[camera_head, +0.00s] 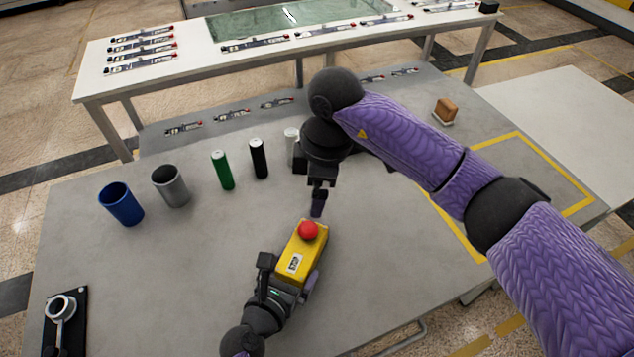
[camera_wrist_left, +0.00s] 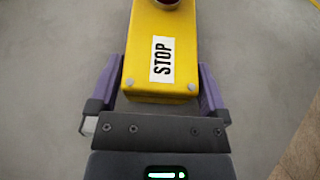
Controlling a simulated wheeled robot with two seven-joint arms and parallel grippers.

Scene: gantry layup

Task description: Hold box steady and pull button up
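The yellow box (camera_head: 298,262) with a STOP label and a red button (camera_head: 308,231) stands on the grey table. My left gripper (camera_head: 289,271) comes from the near side and has one finger along each side of the box. In the left wrist view, both fingers lie against the near end of the box (camera_wrist_left: 160,87), and the button (camera_wrist_left: 166,3) is cut off at the top edge. My right gripper (camera_head: 317,208) points down just beyond and above the button, apart from it. Its fingers show nearly edge-on, so its opening is unclear.
A blue cup (camera_head: 121,205), grey cup (camera_head: 171,186), green cylinder (camera_head: 222,170), black cylinder (camera_head: 259,158) and white cylinder (camera_head: 291,143) stand to the left and behind. A black fixture (camera_head: 65,322) lies at near left. A brown block (camera_head: 445,110) is far right.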

